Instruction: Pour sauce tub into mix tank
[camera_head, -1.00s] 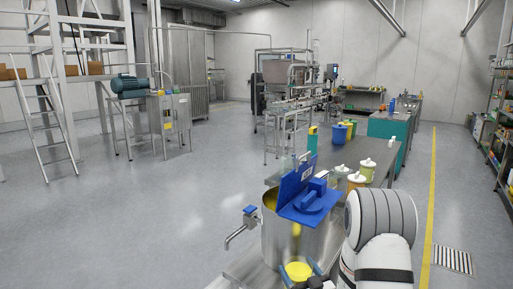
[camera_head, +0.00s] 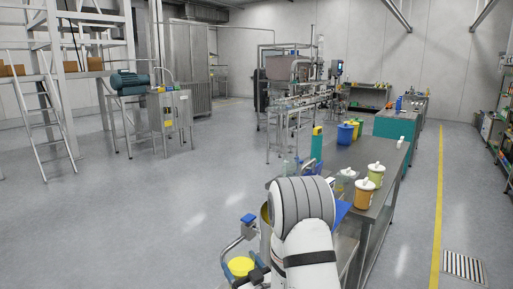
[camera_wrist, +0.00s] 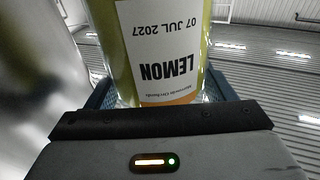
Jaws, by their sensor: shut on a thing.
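My gripper (camera_head: 243,272) is shut on the sauce tub (camera_head: 240,265), low in the head view. The tub's round yellow top shows; I cannot tell whether it is a lid or sauce. In the wrist view the tub (camera_wrist: 165,50) is between the blue fingers, with yellow-green sides and a white label reading LEMON, 07 JUL 2027, upside down in the picture. The steel mix tank (camera_head: 264,244) is mostly hidden behind my arm; only a strip of its left side shows. The tub is beside the tank's left side, below its rim.
A blue-handled tap (camera_head: 248,219) with a bent steel pipe sticks out left of the tank, close above the tub. A steel table (camera_head: 341,161) to the right holds several tubs, including a green one (camera_head: 376,174) and an orange one (camera_head: 364,195).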

